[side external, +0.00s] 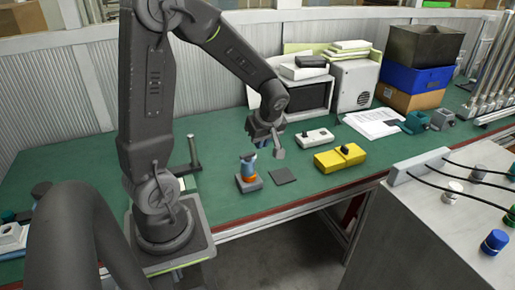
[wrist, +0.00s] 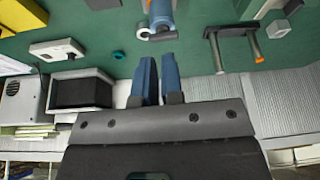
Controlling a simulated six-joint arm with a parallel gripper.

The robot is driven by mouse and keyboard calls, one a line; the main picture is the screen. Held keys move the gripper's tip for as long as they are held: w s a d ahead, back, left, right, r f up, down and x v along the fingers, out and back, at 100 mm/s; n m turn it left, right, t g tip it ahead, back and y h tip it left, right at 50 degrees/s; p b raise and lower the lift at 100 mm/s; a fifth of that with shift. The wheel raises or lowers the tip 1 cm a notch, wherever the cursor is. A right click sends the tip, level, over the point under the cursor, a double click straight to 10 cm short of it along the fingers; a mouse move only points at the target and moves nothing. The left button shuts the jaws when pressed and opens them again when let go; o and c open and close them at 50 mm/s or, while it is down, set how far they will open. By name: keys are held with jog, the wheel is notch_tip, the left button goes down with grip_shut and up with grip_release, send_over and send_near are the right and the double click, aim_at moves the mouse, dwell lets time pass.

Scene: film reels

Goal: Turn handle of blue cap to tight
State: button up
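A small fixture with a blue body and orange parts (side external: 247,168) stands upright on a dark grey base (side external: 250,185) on the green bench. In the wrist view the blue body (wrist: 160,12) shows at the top edge, with a grey ring-like part (wrist: 142,33) beside it. I cannot tell which part is the handle. Another blue cap (side external: 494,241) stands on the grey cabinet at the right. My gripper (side external: 262,143) is above and slightly right of the fixture, apart from it. In the wrist view its two blue fingers (wrist: 158,60) are parted by a narrow, empty gap.
A dark flat square (side external: 283,176) lies right of the fixture. An upright grey post (side external: 193,151) stands left.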

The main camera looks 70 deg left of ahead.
aim_at(248, 154)
jog(key=o, duration=0.9)
jog(key=a+r+h, duration=0.3)
jog(key=a+h, duration=0.1)
jog(key=a, duration=0.5)
jog(key=shift+s+r, duration=0.3)
jog(key=shift+s, duration=0.1)
jog(key=shift+o, duration=0.7)
jog(key=shift+a, duration=0.25)
jog(key=shift+o, duration=0.8)
jog(key=shift+f, duration=0.35)
jog(key=shift+o, duration=1.1)
notch_tip(248, 154, down, 13)
jog(key=shift+c, duration=0.4)
